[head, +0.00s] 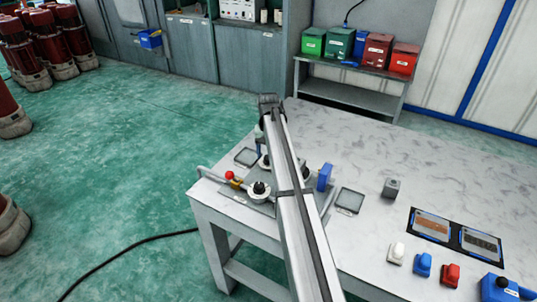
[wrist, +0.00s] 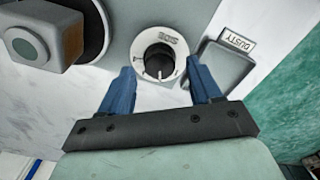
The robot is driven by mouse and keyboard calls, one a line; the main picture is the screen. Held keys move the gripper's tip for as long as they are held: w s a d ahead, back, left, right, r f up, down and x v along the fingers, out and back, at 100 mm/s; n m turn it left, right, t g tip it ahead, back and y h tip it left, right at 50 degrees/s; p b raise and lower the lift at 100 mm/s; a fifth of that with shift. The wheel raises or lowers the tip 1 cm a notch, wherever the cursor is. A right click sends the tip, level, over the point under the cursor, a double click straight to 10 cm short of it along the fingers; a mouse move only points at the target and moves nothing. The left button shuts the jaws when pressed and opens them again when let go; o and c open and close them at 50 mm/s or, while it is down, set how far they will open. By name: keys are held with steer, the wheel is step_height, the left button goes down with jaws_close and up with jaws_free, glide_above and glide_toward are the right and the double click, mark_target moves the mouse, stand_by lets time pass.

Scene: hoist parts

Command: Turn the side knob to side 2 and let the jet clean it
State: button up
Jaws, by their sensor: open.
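The side knob is black on a round white dial; it shows in the wrist view (wrist: 160,62), and its label appears upside down. My gripper (wrist: 164,78) is open, with one blue fingertip on each side of the dial and a gap to the black knob. I cannot tell how high the tips are above the plate. In the head view my arm hides most of the gripper and part of the fixture (head: 265,205).
A tray labelled DUSTY (wrist: 218,66) lies right of the dial in the wrist view. A grey cube (head: 391,188) stands farther right.

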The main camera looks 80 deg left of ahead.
step_height(320, 180, up, 13)
steer(key=shift+f, duration=0.2)
stand_by(0.4)
